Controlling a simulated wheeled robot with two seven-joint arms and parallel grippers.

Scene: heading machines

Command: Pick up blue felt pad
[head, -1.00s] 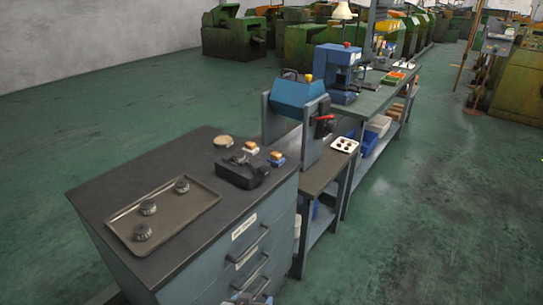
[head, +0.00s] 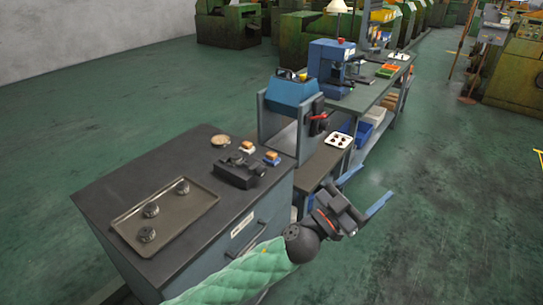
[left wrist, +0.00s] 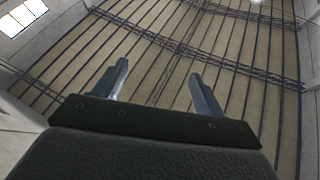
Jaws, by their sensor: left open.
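A small block with a blue lower part and a brown top, which looks like the blue felt pad (head: 272,159), lies on the dark top of the drawer cabinet (head: 150,175), close to its right edge. A similar block with a pale lower part (head: 247,148) lies just left of it. My left gripper (head: 367,189) is in the air to the right of the cabinet, apart from the pad. Its two fingers are spread and empty; the left wrist view (left wrist: 158,72) shows only ceiling between them. My right gripper is not in view.
A black fixture (head: 238,174) sits just in front of the blocks. A metal tray (head: 180,215) with several dark round parts lies on the cabinet. A round tan disc (head: 220,140) lies behind. A bench with a blue machine (head: 292,90) adjoins on the right. Floor at right is clear.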

